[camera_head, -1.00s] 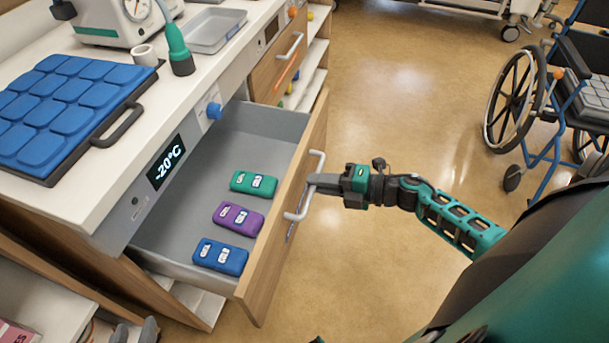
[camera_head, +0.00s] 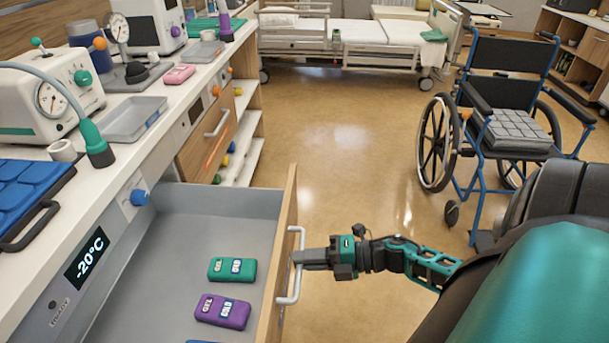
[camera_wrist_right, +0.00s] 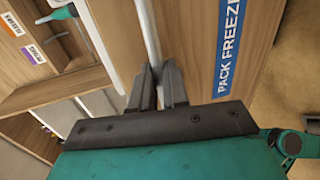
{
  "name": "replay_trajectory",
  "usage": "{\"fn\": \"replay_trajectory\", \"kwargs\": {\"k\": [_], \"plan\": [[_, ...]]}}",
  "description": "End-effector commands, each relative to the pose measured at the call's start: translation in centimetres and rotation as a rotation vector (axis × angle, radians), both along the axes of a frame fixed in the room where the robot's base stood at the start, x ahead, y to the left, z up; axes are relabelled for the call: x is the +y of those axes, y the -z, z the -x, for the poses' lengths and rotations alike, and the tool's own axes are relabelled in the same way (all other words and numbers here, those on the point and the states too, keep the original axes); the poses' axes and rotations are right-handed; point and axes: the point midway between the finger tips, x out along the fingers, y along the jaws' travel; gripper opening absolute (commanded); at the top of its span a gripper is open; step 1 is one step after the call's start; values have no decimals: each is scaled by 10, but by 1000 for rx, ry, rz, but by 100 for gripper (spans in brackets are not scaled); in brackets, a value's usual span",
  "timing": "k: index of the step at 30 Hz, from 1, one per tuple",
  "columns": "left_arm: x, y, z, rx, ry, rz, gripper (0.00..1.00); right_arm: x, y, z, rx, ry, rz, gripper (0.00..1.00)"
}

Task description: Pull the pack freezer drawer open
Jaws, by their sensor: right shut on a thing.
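The pack freezer drawer (camera_head: 284,250) stands pulled well out from the counter, its grey inside showing. A green gel pack (camera_head: 232,269) and a purple gel pack (camera_head: 222,310) lie in it; a sliver of a blue one shows at the bottom edge. My right gripper (camera_head: 300,258) is shut on the drawer's pale bar handle (camera_head: 291,298). In the right wrist view the fingers (camera_wrist_right: 159,90) close around the handle bar (camera_wrist_right: 149,40), beside the blue "PACK FREEZE" label (camera_wrist_right: 229,45). My left gripper is out of view.
The counter front carries a -20°C display (camera_head: 87,253) and a blue knob (camera_head: 139,197). A second closed drawer (camera_head: 207,140) is farther along. A wheelchair (camera_head: 500,120) stands at the right, a bed (camera_head: 350,38) at the back. The floor (camera_head: 340,140) between is clear.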

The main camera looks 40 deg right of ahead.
Motion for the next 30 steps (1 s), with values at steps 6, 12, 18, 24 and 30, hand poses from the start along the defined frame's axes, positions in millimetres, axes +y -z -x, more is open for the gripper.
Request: {"fn": "replay_trajectory", "kwargs": {"k": [6,12,18,24,30], "plan": [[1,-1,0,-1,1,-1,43,0,0,0,-1,1,1,23],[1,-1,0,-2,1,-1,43,0,0,0,0,0,0,39],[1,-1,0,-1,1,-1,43,0,0,0,0,0,0,39],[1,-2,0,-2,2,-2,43,-13,-3,14,4,1,1,39],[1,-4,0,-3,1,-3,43,-42,-12,47,6,2,2,39]]}}
